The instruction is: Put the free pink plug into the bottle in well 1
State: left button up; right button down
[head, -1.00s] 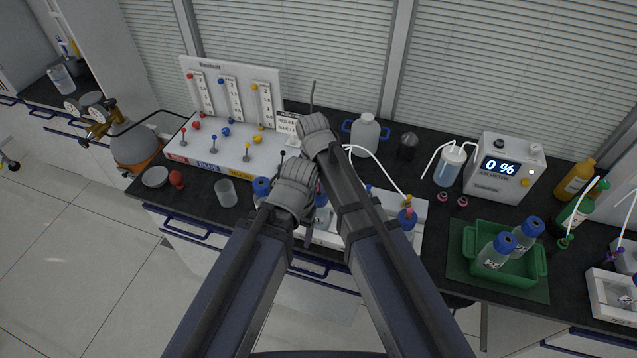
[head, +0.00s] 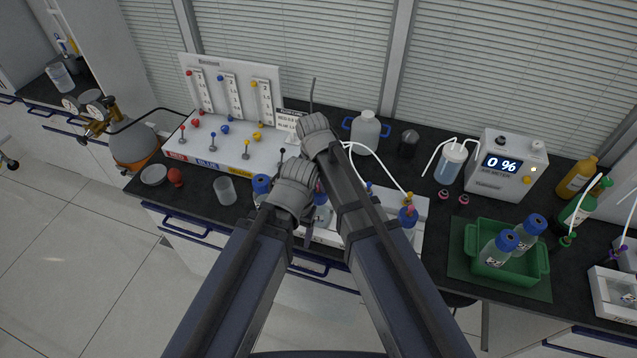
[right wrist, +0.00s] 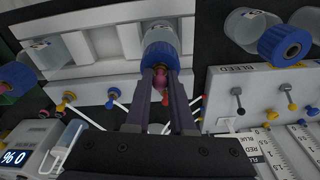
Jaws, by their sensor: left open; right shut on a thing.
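In the right wrist view my right gripper (right wrist: 161,78) is shut on a pink plug (right wrist: 159,84). The plug is between the fingertips, right at the blue cap of a bottle (right wrist: 160,50) in the white rack (right wrist: 95,70). I cannot tell how deep the plug sits in the cap, nor read the well number. In the head view my right gripper (head: 318,130) is the upper one, its fingertips hidden. My left gripper (head: 290,188) is open, just below it, and partly hides the bottle behind. Two pink plugs (head: 443,195) (head: 463,199) lie right of the rack.
A blue-capped bottle (head: 261,184) and a glass beaker (head: 225,190) stand left of the rack. The valve panel (head: 225,150) is behind. A white tube (head: 385,168) arches over the rack. A green crate (head: 468,240) with two bottles and the air meter (head: 505,165) stand to the right.

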dwell(0.3)
jog(key=c, duration=0.7)
grip_release()
jog(key=shift+r, duration=0.1)
